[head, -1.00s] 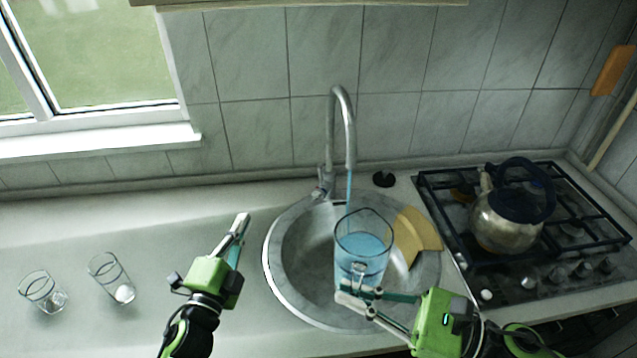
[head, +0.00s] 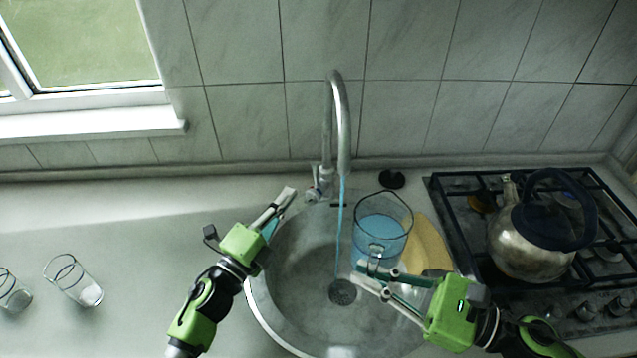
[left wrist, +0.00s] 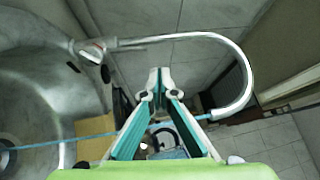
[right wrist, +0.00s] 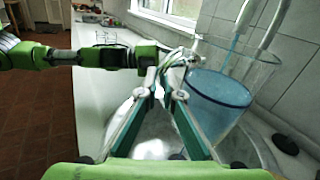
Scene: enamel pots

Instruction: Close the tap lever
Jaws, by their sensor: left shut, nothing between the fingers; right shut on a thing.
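The curved metal tap (head: 342,125) stands behind the sink, with its small lever (head: 315,186) low on its left side. A thin blue stream (head: 340,225) runs from the spout into the sink, left of the jug. My left gripper (head: 287,194) is shut and empty, just left of the lever and apart from it. The tap base also shows in the left wrist view (left wrist: 90,50), left of the shut fingers (left wrist: 160,82). My right gripper (head: 366,277) is shut on the clear jug (head: 383,232) of blue water and holds it upright above the sink's right side.
The round sink (head: 265,305) has a drain (head: 343,291). A tan board (head: 432,248) lies at its right edge. A kettle (head: 525,240) stands on the stove. Two glasses (head: 75,282) (head: 14,292) stand on the otherwise clear left counter.

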